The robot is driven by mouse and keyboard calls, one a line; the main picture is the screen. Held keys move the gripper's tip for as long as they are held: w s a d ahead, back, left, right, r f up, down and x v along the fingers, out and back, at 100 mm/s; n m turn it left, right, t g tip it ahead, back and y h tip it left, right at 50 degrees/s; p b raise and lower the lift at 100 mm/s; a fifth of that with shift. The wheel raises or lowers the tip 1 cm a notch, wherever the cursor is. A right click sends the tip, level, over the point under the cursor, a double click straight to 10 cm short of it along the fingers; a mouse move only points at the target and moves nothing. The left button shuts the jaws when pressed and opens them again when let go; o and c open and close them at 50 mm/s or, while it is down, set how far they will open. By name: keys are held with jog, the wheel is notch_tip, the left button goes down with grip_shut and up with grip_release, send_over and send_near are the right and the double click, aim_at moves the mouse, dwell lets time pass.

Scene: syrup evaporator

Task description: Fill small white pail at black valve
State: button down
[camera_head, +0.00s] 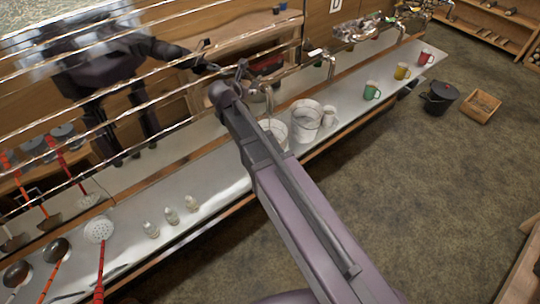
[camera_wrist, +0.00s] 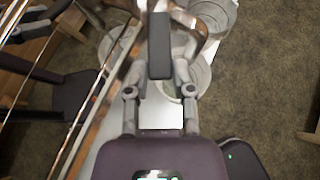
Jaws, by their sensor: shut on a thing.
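My gripper (camera_head: 243,72) is at the end of my arm, over the metal counter, at a tap with a curved metal spout (camera_head: 268,97). In the wrist view my gripper (camera_wrist: 160,62) has its fingers on either side of the upright black valve handle (camera_wrist: 159,45) and is shut on it. A white pail (camera_head: 277,133) stands on the counter below this spout, partly hidden by my arm. In the wrist view a pale pail (camera_wrist: 198,75) shows behind the right finger. I cannot tell how much liquid is in it.
Another white pail (camera_head: 306,122) and a smaller white vessel (camera_head: 329,117) stand to the right. Green (camera_head: 372,91), yellow (camera_head: 402,71) and red (camera_head: 426,57) mugs stand farther along. Small bottles (camera_head: 170,215) and ladles are at left. A black bucket (camera_head: 440,96) stands on the floor.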

jog(key=shift+s+d, duration=0.1)
dwell(0.3)
jog(key=shift+s+d+n+t+y, duration=0.2)
jog(key=shift+d+n+t+y, duration=0.1)
jog(key=shift+d+n+y, duration=0.35)
jog(key=shift+s+d+n+t+y, duration=0.15)
jog(key=shift+d+n+t+y, duration=0.25)
jog(key=shift+n+y, duration=0.35)
jog(key=shift+d, duration=0.15)
jog(key=shift+s+d+n+y, duration=0.15)
jog(key=shift+d+n+y, duration=0.6)
jog(key=shift+n, duration=0.25)
jog(key=shift+a, duration=0.25)
dwell(2.6)
jog(key=shift+w+a+m+g+h, duration=0.15)
jog(key=shift+a+m+h, duration=0.4)
jog(key=shift+m+h, duration=0.15)
jog(key=shift+w+a+m+g+h, duration=0.15)
jog(key=shift+a+m+h, duration=0.4)
jog(key=shift+m, duration=0.15)
